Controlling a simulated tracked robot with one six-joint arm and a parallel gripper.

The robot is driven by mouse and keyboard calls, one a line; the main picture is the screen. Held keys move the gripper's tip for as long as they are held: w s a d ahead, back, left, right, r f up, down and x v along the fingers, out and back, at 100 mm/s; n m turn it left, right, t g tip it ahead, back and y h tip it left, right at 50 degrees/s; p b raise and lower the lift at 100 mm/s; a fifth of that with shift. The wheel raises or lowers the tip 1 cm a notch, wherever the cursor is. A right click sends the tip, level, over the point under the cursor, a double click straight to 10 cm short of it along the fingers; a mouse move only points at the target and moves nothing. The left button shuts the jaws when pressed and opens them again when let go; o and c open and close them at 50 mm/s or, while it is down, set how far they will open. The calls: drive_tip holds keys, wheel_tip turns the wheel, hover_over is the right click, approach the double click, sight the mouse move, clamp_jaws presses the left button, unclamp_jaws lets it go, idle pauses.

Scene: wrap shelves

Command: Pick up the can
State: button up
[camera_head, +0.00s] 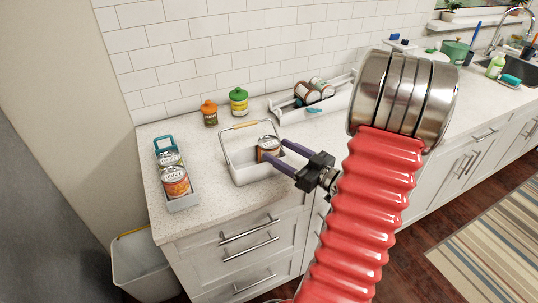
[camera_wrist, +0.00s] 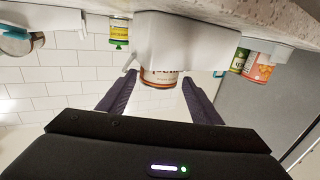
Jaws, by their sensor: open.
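A can (camera_head: 268,147) with an orange and white label stands in a white basket (camera_head: 247,174) with a raised wooden-gripped handle. It also shows in the wrist view (camera_wrist: 160,78), upside down, partly hidden by the basket wall. My gripper (camera_head: 275,150) is open, its two purple fingers reaching over the basket's right side, close to the can. In the wrist view the fingers (camera_wrist: 159,98) are spread on either side of the can, with a gap visible to each side. I see no contact with the can.
A grey tray (camera_head: 184,203) with more cans stands at the left. Two jars, orange-lidded (camera_head: 209,113) and green-lidded (camera_head: 239,101), stand behind by the tiled wall. A white rack (camera_head: 285,110) with cans lies at the back. The basket handle arches beside my fingers.

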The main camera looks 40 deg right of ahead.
sight(269, 144)
drive_tip(key=shift+w+a, duration=0.2)
drive_tip(key=shift+w, duration=2.35)
drive_tip(key=shift+c, duration=0.6)
drive_tip(key=c, duration=0.9)
drive_tip(key=shift+o, duration=0.2)
drive_tip(key=shift+r, duration=0.1)
drive_tip(key=shift+r, duration=5)
